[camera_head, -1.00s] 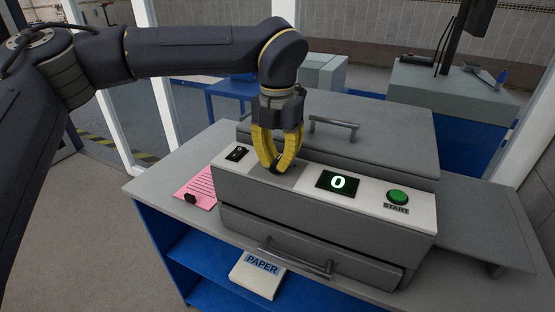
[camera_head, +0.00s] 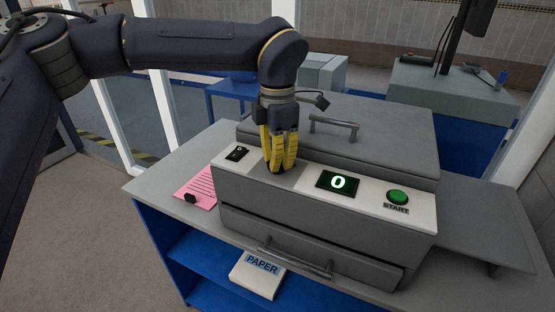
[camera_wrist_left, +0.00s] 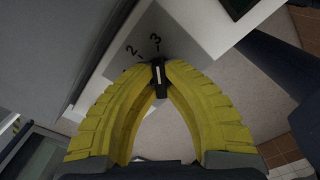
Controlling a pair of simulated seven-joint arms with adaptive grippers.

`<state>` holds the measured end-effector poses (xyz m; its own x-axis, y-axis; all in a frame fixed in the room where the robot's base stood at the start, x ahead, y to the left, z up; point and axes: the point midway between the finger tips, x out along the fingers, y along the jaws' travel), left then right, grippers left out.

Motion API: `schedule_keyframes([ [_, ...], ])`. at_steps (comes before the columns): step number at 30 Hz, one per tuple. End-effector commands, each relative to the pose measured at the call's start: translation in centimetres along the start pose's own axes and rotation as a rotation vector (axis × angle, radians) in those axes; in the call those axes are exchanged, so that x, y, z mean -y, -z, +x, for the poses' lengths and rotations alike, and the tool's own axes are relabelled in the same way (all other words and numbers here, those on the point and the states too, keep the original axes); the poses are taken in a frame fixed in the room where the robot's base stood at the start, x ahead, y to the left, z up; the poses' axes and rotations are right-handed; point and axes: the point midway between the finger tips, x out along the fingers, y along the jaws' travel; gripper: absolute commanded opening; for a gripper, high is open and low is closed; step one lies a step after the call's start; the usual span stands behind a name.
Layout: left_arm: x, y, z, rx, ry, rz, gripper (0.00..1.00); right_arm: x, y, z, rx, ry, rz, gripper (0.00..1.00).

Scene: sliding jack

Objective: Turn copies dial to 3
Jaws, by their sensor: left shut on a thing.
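The copies dial is a small black knob with a white line (camera_wrist_left: 158,76), seen in the left wrist view between my fingertips. The printed numbers 2 and 3 (camera_wrist_left: 155,41) with tick marks show beside it; the white line points roughly toward the 3 tick. My left gripper (camera_head: 276,170) points down at the copier's front panel, its yellow fingers shut on the dial (camera_wrist_left: 159,70). In the head view the fingers hide the dial. The copier (camera_head: 300,210) is grey, and its display (camera_head: 338,183) reads a green 0. My right gripper is not in view.
On the panel are a black power switch (camera_head: 237,154) at left and a green start button (camera_head: 398,197) at right. A handled lid (camera_head: 385,140) lies behind. Pink paper (camera_head: 197,188) lies left of the copier; a paper pack (camera_head: 258,275) sits on the blue shelf below.

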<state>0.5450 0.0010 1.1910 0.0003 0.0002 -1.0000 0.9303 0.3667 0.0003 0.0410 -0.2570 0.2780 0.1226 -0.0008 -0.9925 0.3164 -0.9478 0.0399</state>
Motion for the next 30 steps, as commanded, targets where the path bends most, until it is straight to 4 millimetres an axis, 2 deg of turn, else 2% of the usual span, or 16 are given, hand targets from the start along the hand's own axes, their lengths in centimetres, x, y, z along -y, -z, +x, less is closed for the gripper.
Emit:
schedule_keyframes([
  [20,0.02,0.0,0.06,-0.001,0.001,0.052,0.0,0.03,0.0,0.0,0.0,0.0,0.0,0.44],
  [21,0.03,0.0,0.06,-0.001,0.001,0.051,0.14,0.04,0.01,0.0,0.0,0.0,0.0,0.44],
  [26,0.02,0.0,0.04,0.0,0.001,0.051,0.32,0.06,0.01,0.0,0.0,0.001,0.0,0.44],
  [30,0.01,0.0,0.03,0.0,0.0,0.05,0.34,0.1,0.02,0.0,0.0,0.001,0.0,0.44],
])
